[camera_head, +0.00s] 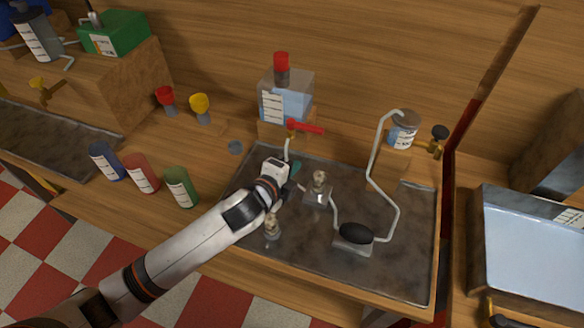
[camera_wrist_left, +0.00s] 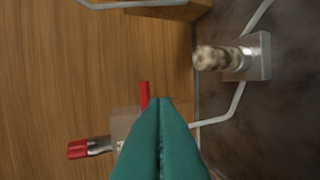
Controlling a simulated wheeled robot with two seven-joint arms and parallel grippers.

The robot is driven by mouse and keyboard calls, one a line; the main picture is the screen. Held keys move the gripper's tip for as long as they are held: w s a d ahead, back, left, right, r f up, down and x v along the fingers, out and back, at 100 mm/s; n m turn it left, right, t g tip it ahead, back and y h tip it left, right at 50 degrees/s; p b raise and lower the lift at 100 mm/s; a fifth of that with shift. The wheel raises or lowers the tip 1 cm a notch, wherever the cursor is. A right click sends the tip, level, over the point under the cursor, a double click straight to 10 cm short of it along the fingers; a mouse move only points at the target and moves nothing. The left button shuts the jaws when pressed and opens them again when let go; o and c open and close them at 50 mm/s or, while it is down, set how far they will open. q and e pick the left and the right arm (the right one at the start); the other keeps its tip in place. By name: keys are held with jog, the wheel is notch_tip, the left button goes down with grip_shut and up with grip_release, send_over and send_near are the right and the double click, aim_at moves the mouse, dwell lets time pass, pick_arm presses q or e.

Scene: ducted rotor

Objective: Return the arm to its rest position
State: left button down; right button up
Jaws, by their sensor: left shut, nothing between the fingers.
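My left arm comes in from the lower left in the head view, and its gripper (camera_head: 290,180) hangs over the left part of the grey metal tray. In the left wrist view the teal fingers of the left gripper (camera_wrist_left: 160,104) are pressed together with nothing between them. The red valve handle (camera_head: 306,127) is just beyond the gripper in the head view, and in the wrist view it shows just past the fingertips (camera_wrist_left: 144,92). A small metal fitting on a square base (camera_head: 318,190) stands to the right of the gripper. My right gripper is not in view.
The tray (camera_head: 300,255) also holds a black-topped block (camera_head: 355,234) with a bent pipe and another small fitting (camera_head: 271,228). A clear tank with a red cap (camera_head: 282,75) stands behind. A lidded jar (camera_head: 404,130) is at right.

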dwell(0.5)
pick_arm(q)
jog(key=s+a+f+n+g+y, duration=0.2)
jog(key=s+a+n+g, duration=0.1)
jog(key=s+a+n, duration=0.5)
jog(key=s+a+f+n+g+y, duration=0.25)
jog(key=s+a+n, duration=0.35)
jog(key=s, duration=0.5)
jog(key=s+a+f+n+g+y, duration=0.25)
jog(key=s+a+n, duration=0.25)
jog(key=s+n, duration=0.35)
notch_tip(320, 180, down, 25)
jog(key=m+g, duration=0.1)
jog(key=g, duration=0.1)
jog(key=s+a+f+g+b, duration=0.1)
jog(key=s+a+f, duration=0.2)
jog(key=s+f, duration=1.4)
jog(key=shift+s+f+h, duration=0.3)
jog(key=shift+s+f, duration=0.1)
jog(key=shift+f, duration=0.5)
